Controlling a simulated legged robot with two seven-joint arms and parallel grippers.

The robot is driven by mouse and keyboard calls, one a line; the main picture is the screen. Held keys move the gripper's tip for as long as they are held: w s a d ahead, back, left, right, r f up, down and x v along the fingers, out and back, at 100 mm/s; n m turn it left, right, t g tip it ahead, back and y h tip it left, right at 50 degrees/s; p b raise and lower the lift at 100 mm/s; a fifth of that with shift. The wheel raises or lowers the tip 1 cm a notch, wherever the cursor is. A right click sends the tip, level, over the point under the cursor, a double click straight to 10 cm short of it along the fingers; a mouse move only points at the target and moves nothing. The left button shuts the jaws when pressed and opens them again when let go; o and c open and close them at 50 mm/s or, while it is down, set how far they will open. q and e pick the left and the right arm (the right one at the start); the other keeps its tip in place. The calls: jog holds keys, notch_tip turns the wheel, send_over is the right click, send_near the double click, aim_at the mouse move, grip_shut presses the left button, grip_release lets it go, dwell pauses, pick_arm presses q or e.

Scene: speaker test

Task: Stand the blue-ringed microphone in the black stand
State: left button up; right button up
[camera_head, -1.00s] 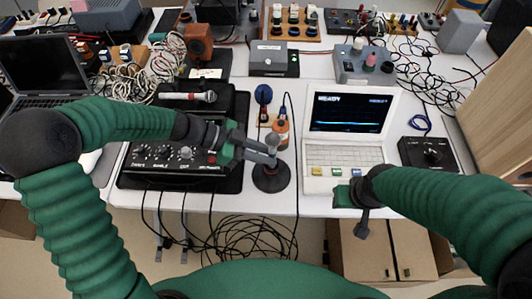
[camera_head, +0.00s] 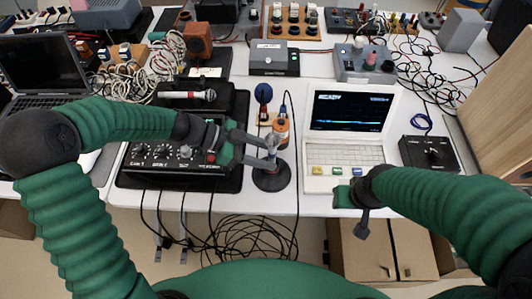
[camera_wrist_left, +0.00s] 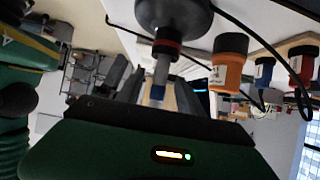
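The blue-ringed microphone (camera_head: 272,144) looks upright in the black stand (camera_head: 271,182), near the table's front edge. In the left wrist view the grey microphone body (camera_wrist_left: 161,70) carries a blue band and meets a dark collar with red below the black stand base (camera_wrist_left: 178,14). My left gripper (camera_head: 267,154) is open, with its fingers apart on either side of the microphone. In the left wrist view the gripper (camera_wrist_left: 156,92) shows a gap around it. My right gripper (camera_head: 362,203) hangs at the front edge before the white laptop; its finger opening is unclear.
A black mixer (camera_head: 165,170) lies left of the stand, with a red-ringed microphone (camera_head: 190,95) in a case behind it. An orange cylinder (camera_head: 281,129) stands close behind the stand. A white laptop (camera_head: 345,155) is at right. Cables hang below the table.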

pick_arm(q)
jog(key=p+v, duration=0.2)
jog(key=v, duration=1.5)
pick_arm(e)
jog(key=shift+w+v, duration=0.2)
jog(key=shift+v, duration=0.75)
jog(key=shift+r+p, duration=0.3)
jog(key=shift+r, duration=0.05)
pick_arm(q)
jog(key=s+a+f+n+t+y+p, duration=0.1)
jog(key=s+n+y+p, duration=0.8)
jog(key=n, duration=0.9)
jog(key=s+a+t+y, duration=0.1)
jog(key=s+a+y, duration=0.1)
jog(key=y, duration=0.1)
jog(key=shift+a+t+p, duration=0.3)
jog(key=shift+a+p, duration=0.05)
jog(key=shift+p, duration=0.05)
pick_arm(e)
jog(key=w+v, duration=0.2)
jog(key=v, duration=0.7)
jog(key=shift+r, duration=0.55)
pick_arm(q)
jog(key=shift+d, duration=0.2)
pick_arm(e)
jog(key=shift+d, duration=0.1)
pick_arm(q)
jog(key=shift+a, duration=0.1)
